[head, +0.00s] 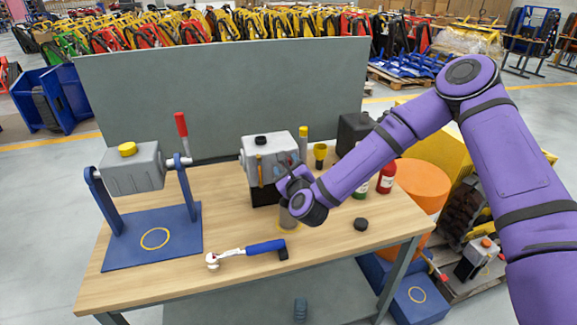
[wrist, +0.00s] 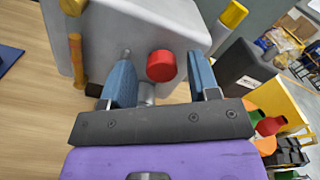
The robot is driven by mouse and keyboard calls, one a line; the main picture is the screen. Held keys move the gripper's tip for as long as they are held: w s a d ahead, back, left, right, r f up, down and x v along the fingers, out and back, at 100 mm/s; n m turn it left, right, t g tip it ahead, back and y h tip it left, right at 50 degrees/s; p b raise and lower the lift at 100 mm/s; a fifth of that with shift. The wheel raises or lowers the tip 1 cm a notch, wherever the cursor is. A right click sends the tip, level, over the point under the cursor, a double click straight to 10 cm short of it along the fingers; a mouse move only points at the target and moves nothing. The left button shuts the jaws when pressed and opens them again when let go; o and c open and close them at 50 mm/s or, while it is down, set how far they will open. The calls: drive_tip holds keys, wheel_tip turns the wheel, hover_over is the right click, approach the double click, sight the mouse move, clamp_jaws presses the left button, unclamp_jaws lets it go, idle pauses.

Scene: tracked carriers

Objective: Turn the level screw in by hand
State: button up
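A grey housing (head: 266,152) with a black top cap stands on a black base on the bench. Its near face fills the top of the wrist view (wrist: 100,30). A round red screw head (wrist: 162,66) shows at that face, probably the level screw. My gripper (wrist: 160,58) is open, with one blue finger on each side of the red head. I cannot tell whether either finger touches it. A small silvery part (wrist: 146,93) shows below the red head, between the fingers. In the head view my gripper (head: 287,180) is at the housing's right side, and my wrist partly hides that face.
A second grey housing (head: 135,172) with a yellow cap hangs in a blue stand at left. A blue-handled ratchet (head: 248,252), a dark round cap (head: 361,224), a grey cylinder (head: 288,217) and a red bottle (head: 386,178) are on the bench. A grey panel (head: 220,95) stands behind.

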drive_tip(key=n, duration=0.3)
drive_tip(key=shift+a+r, duration=0.1)
drive_tip(key=shift+r, duration=0.05)
drive_tip(key=n, duration=1.2)
drive_tip(key=shift+n, duration=0.3)
drive_tip(key=n, duration=0.7)
drive_tip(key=shift+n, duration=0.4)
drive_tip(key=n, duration=0.5)
drive_tip(key=shift+n, duration=0.4)
